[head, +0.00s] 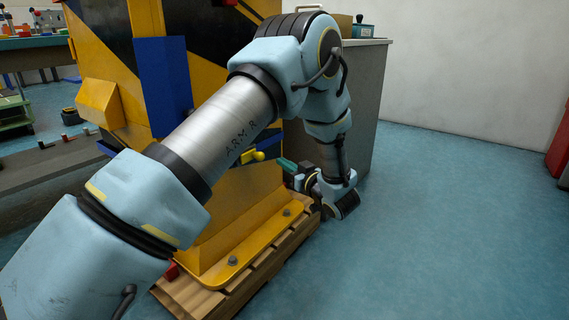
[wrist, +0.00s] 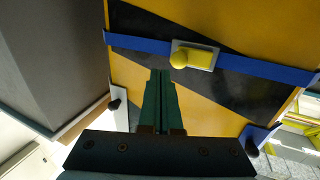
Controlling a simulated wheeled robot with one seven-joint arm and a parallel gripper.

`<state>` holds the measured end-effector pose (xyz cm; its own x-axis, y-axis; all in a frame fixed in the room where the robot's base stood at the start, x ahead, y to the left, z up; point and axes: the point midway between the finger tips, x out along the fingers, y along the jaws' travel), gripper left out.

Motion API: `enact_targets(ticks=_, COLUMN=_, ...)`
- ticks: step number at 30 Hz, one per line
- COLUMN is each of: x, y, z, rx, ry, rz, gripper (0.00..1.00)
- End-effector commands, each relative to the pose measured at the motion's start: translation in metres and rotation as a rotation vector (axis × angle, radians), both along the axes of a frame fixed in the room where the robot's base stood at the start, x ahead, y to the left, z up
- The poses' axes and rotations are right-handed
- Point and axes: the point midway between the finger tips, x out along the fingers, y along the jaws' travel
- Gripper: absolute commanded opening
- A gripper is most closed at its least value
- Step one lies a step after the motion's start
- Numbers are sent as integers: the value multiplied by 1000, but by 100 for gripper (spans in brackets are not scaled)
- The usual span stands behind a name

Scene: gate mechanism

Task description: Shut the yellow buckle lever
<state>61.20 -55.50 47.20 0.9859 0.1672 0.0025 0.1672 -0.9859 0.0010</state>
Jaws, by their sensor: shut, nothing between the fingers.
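The yellow buckle lever (head: 258,156) is on the side of the yellow and black gate mechanism, below my arm in the head view. In the wrist view the lever (wrist: 194,58) has a rounded knob at its left end and sits on a grey plate (wrist: 211,67) over a blue strap. I cannot tell how far it stands off its plate. My gripper (head: 280,161) is shut and empty, its green fingers pointing at the mechanism. In the wrist view the fingertips (wrist: 160,73) are just below and left of the knob, seemingly apart from it.
The blue strap (wrist: 135,42) crosses the striped panel. The mechanism (head: 205,250) stands on a wooden pallet (head: 275,252). A grey cabinet (head: 366,105) is close behind my wrist. The blue floor (head: 450,220) on the right is clear.

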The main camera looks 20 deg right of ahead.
Motion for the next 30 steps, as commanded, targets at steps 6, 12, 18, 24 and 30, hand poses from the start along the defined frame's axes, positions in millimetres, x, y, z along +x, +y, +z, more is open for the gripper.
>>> enact_targets(ticks=6, x=-23, y=-14, z=2, rx=1, ry=1, rz=-3, gripper=0)
enact_targets(ticks=12, x=-48, y=-29, z=2, rx=1, ry=0, rz=-4, gripper=0)
enact_targets(ticks=18, x=-73, y=-43, z=1, rx=1, ry=0, rz=-2, gripper=0)
enact_targets(ticks=24, x=-82, y=-47, z=0, rx=1, ry=1, rz=-1, gripper=0)
enact_targets(ticks=30, x=-82, y=-48, z=0, rx=1, ry=1, rz=-1, gripper=0)
